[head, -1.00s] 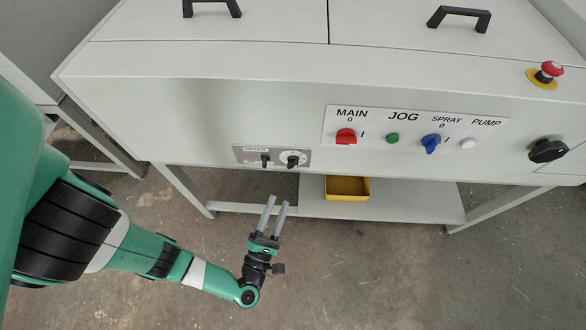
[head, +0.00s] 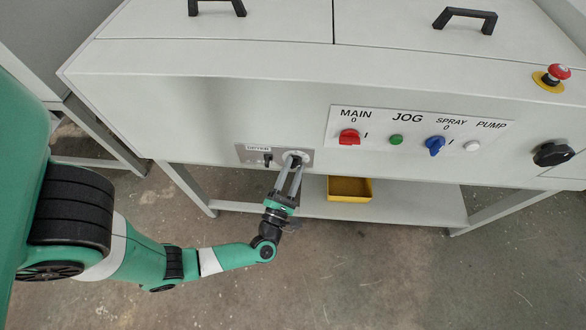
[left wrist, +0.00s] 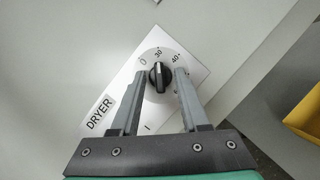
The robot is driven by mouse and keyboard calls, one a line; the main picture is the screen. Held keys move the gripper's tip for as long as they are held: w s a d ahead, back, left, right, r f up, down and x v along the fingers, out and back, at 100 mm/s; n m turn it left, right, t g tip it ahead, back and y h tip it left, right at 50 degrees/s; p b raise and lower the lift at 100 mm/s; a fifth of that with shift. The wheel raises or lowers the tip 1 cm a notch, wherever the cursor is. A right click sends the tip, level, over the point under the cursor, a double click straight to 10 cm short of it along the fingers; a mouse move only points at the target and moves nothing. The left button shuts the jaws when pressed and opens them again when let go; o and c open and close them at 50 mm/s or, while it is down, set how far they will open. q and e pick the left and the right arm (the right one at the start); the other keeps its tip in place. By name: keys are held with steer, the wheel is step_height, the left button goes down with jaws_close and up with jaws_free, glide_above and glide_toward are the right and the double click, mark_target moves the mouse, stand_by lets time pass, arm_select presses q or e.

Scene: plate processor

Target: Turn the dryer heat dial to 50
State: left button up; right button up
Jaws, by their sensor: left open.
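The dryer heat dial (left wrist: 160,76) is a black knob on a round light scale marked 0, 30 and 40 in the left wrist view. Its pointer line aims up, near the 30. The dial's plate (head: 244,154) is on the machine front, with a smaller black dryer switch (head: 267,159) left of the dial. My left gripper (head: 291,166) is open, its fingers reaching up to the dial. In the left wrist view the fingertips (left wrist: 160,77) stand on either side of the knob, with gaps visible. The rest of the scale is hidden by the fingers. My right gripper is not seen.
Right of the dial, a panel has a red MAIN switch (head: 349,137), green JOG button (head: 396,140), blue SPRAY switch (head: 435,145) and white PUMP button (head: 472,146). A yellow tray (head: 349,195) sits on the shelf below. A red emergency button (head: 557,73) is far right.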

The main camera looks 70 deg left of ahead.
arm_select(q)
jaws_close()
steer(key=shift+r+m+h+p, duration=0.25)
steer(key=shift+m+h+p, duration=0.15)
steer(key=shift+m+p, duration=0.6)
steer(key=m+g+h+p, duration=0.1)
steer(key=m+p, duration=0.3)
steer(key=p, duration=0.1)
steer(key=m+g+h+p, duration=0.1)
steer(key=m+p, duration=0.3)
steer(key=p, duration=0.2)
steer(key=r+m+g+h+p, duration=0.1)
steer(key=m+h+p, duration=0.1)
steer(key=m+p, duration=0.3)
steer(key=shift+p, duration=0.75)
steer(key=shift+f+m+g+p, duration=0.15)
steer(key=shift+m+g+p, duration=0.35)
steer(key=shift+m+p, duration=0.55)
